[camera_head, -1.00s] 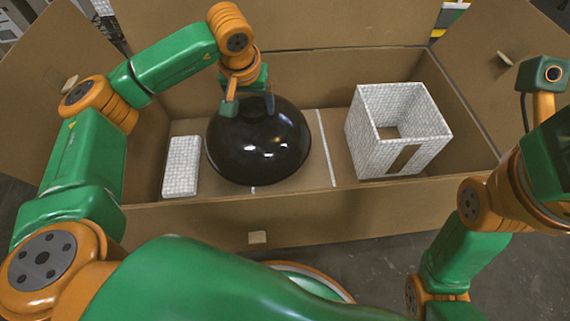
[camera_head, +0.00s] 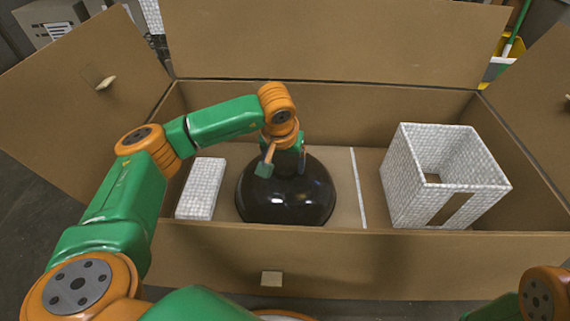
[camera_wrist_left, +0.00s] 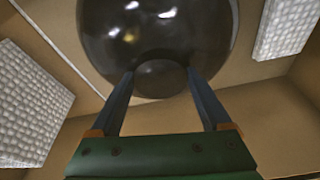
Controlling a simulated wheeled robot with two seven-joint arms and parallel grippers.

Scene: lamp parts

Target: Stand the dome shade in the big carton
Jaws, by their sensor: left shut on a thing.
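The glossy black dome shade (camera_head: 290,200) is inside the big carton (camera_head: 210,255), left of centre, with its rounded side up. It also shows in the left wrist view (camera_wrist_left: 155,30). My left gripper (camera_head: 282,164) is above it, pointing down, its two fingers shut on the small round neck at the top of the shade (camera_wrist_left: 160,78). The near wall of the carton hides the shade's lower edge. I cannot tell whether the shade rests on the carton floor or hangs just above it. My right gripper is out of view.
A flat white patterned box (camera_head: 203,188) lies close left of the shade. An open white patterned cube with cut-outs (camera_head: 400,190) stands at the right. Between shade and cube is bare floor with a white line (camera_head: 357,190). The carton's flaps are open.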

